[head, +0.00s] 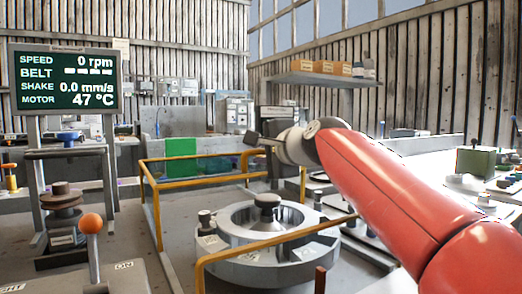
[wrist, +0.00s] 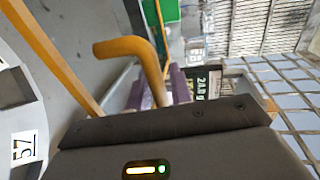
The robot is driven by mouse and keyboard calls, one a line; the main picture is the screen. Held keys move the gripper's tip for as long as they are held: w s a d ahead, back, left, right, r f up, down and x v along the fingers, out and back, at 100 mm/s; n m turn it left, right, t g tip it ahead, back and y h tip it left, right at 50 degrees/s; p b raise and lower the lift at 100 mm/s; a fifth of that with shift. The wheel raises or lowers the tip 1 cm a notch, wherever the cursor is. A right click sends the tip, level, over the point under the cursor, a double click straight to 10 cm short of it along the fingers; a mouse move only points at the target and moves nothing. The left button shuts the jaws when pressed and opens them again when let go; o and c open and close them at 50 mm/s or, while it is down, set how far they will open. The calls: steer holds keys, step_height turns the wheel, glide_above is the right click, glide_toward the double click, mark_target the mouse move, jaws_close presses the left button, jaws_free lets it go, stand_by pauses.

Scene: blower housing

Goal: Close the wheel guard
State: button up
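The yellow guard rail (head: 205,180) stands around the grey round blower housing (head: 262,272) in the head view. It has a left side, a back rail and a front rail (head: 275,241), with a post (head: 303,185) at the back right. I cannot tell which part swings. The wheel hub (head: 267,203) sits in the housing's middle. My gripper (head: 256,139) is above the back rail's right end, seemingly apart from it. In the wrist view a bent yellow rail end (wrist: 130,47) rises just beyond my dark gripper body. The fingertips are not clear, and nothing held is visible.
An orange-knobbed lever (head: 91,224) stands at the front left, below the readout screen (head: 63,79). A green panel (head: 181,160) is behind the back rail. A cluttered bench (head: 480,190) is at the right.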

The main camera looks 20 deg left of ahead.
jaws_close()
steer(key=f+b+v, duration=0.1)
steer(key=b+v, duration=0.1)
steer(key=v, duration=0.2)
steer(key=b+v, duration=0.2)
steer(key=v, duration=0.2)
steer(key=f+b+v, duration=0.1)
steer(key=b+v, duration=0.1)
steer(key=v, duration=0.3)
steer(key=shift+s+d+f, duration=0.15)
steer(key=shift+s+f, duration=0.05)
steer(key=shift+f, duration=0.1)
steer(key=shift+s+d+r, duration=0.1)
steer(key=shift+s+d, duration=0.15)
steer(key=shift+d, duration=0.1)
jaws_free()
